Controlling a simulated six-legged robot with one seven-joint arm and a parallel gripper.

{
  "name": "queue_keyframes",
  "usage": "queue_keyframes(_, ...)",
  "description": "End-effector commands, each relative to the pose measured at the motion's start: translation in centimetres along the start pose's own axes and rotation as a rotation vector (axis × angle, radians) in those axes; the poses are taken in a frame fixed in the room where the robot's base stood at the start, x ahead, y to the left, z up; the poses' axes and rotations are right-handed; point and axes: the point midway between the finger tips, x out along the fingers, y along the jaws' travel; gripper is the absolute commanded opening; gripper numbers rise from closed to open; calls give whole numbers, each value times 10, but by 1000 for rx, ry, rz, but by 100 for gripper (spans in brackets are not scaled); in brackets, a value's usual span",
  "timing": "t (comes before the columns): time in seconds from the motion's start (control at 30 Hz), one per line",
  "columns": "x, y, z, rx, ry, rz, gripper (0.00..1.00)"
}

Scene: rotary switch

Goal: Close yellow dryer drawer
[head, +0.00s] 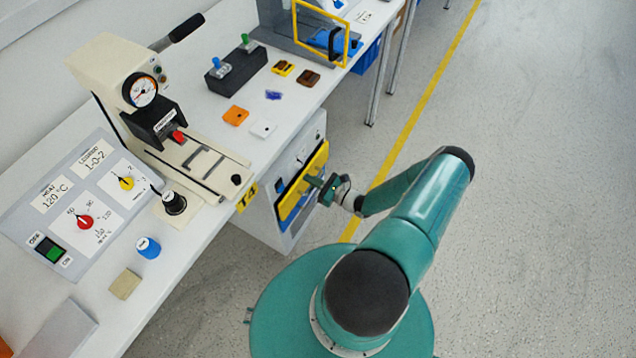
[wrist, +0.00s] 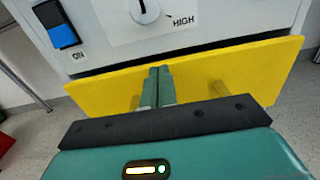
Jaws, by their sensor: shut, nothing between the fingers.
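The yellow drawer front (head: 301,181) is on the dryer (head: 287,160), a white cabinet under the bench. In the wrist view, the yellow drawer front (wrist: 205,71) spans the picture below the dryer's panel (wrist: 185,18), with a dark gap along its top edge. My gripper (head: 325,188) is at the outer face of the drawer front. In the wrist view, my gripper's fingers (wrist: 158,84) are together and empty, pointing at the middle of the yellow front, between its two handle posts. I cannot tell whether the tips touch it.
The white bench (head: 262,152) above holds a press with a gauge (head: 142,90) and a control panel (head: 82,205). The dryer's blue switch (wrist: 57,25) and knob (wrist: 144,10) sit above the drawer. Grey floor at the right is open, with a yellow line (head: 421,98).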

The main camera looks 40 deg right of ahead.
Motion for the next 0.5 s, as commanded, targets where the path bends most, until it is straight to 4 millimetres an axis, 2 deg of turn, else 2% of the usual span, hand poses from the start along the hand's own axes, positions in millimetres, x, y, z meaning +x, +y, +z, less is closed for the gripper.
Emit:
queue_keyframes(0.2, 18, 0, 0, -1, 0, 1, 0)
queue_keyframes(0.5, 26, 0, 1, 0, 0, 1, 0)
